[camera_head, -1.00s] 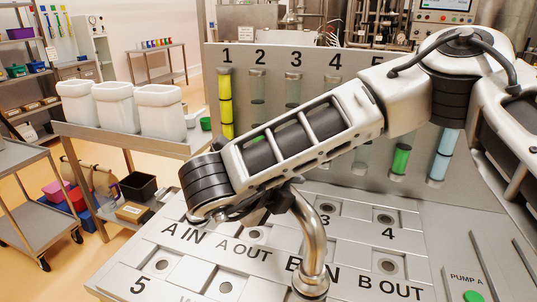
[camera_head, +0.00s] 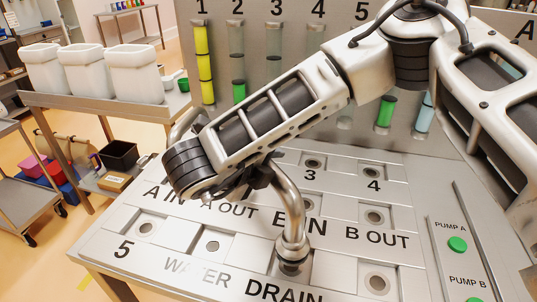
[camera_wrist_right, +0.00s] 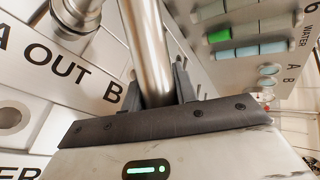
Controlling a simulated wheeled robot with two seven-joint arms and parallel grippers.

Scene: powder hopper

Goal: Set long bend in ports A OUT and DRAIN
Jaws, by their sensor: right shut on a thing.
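The long bend (camera_head: 287,195) is a shiny metal pipe held by my right gripper (camera_head: 260,178). Its visible end carries a collar (camera_head: 292,255) and stands upright at the DRAIN port, just above the DRAIN label; I cannot tell whether it is fully seated. The other end and the A OUT port are hidden behind my gripper in the head view. The right wrist view shows the pipe (camera_wrist_right: 148,45) between the fingers (camera_wrist_right: 158,98). It also shows a metal collar (camera_wrist_right: 75,15) above the A OUT label; I cannot tell which pipe it belongs to. My left gripper is not in view.
Another curved pipe (camera_head: 184,122) shows left of my right gripper, partly hidden. Ports B OUT (camera_head: 374,215), WATER (camera_head: 212,245) and 5 (camera_head: 145,228) are open. The panel with numbered tubes (camera_head: 205,65) rises behind. A green pump button (camera_head: 457,244) is at right.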

